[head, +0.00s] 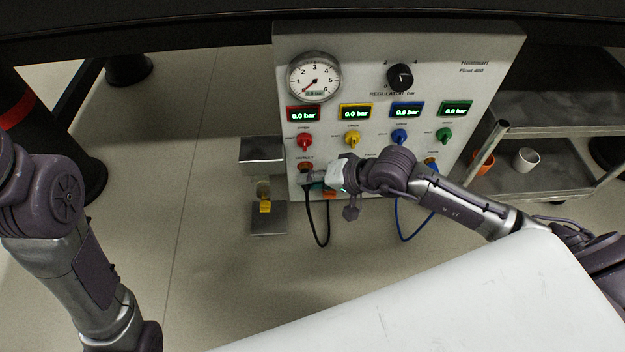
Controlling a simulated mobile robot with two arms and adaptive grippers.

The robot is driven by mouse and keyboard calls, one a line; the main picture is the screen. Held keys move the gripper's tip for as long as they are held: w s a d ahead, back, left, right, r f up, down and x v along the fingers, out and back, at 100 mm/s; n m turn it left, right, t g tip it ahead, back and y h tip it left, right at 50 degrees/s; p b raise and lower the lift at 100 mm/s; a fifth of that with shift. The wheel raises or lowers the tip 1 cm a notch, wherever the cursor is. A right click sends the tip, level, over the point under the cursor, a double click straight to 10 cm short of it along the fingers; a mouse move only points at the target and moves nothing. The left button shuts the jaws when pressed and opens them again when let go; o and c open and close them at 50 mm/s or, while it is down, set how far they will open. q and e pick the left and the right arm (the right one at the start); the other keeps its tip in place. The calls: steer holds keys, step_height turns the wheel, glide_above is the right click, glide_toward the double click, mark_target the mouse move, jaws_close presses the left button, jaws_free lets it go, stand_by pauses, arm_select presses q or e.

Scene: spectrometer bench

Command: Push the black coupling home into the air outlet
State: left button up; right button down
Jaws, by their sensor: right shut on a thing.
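The grey air panel (440,60) stands upright ahead of me, with a row of outlets low on its front. My right gripper (312,178) is at the leftmost outlet (305,166), below the red valve knob (304,141). It is shut on the black coupling, which is mostly hidden by the fingers. The black hose (317,234) hangs in a loop below the fingers. The coupling is at or just in front of the outlet; I cannot tell how deep it sits. My left arm shows at the left, but its gripper is out of view.
A round gauge (314,78) and several lit displays reading 0.0 bar are on the panel. A blue hose (405,225) hangs right of my wrist. A metal bracket with a yellow piece (265,206) stands left. A shelf cart (550,155) holds cups at the right.

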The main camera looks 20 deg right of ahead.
steer(key=shift+w+r, duration=0.1)
steer(key=shift+w, duration=0.05)
steer(key=c, duration=0.9)
jaws_free()
steer(key=shift+v, duration=6)
